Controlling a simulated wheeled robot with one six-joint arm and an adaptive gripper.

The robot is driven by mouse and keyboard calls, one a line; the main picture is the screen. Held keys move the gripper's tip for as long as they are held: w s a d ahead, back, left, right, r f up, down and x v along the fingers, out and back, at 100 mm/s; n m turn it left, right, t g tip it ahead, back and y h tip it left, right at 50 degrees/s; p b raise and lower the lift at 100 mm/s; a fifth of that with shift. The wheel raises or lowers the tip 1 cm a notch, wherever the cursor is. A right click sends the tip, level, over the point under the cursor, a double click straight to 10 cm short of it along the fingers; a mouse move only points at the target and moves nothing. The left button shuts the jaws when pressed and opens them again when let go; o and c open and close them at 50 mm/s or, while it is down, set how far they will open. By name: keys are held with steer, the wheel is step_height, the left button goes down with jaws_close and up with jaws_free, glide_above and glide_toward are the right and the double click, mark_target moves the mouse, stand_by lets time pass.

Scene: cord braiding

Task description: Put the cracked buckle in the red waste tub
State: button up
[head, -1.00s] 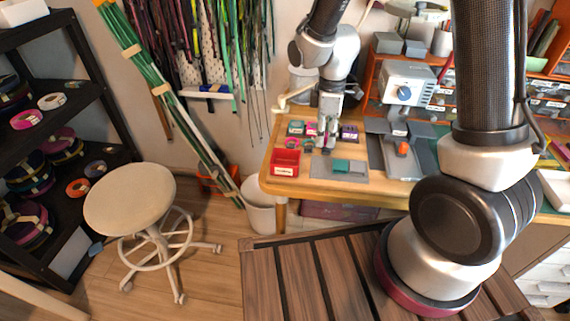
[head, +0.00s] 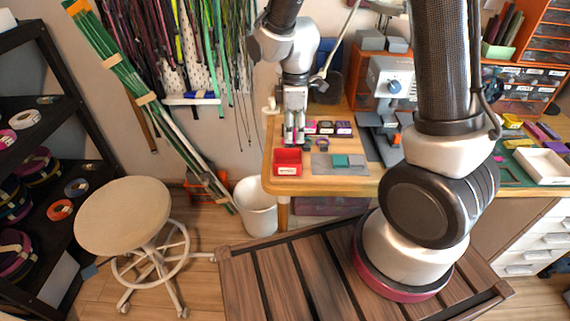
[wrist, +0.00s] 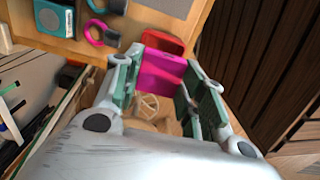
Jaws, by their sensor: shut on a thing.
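A magenta piece, apparently the buckle (wrist: 161,72), is between the green-padded fingers of my gripper (wrist: 163,78) in the wrist view. The fingers close on its two sides; I cannot make out a crack. The red waste tub (head: 287,169) stands at the front left of the table, with a pale label on its front. In the wrist view the tub (wrist: 163,41) shows just past the magenta piece, partly covered by it.
Several small boxes (head: 326,127) stand behind. A white bin (head: 256,208) is on the floor below the table's left edge.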

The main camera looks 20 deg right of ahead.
steer(key=shift+f, duration=0.9)
steer(key=o, duration=0.8)
step_height(320, 180, up, 12)
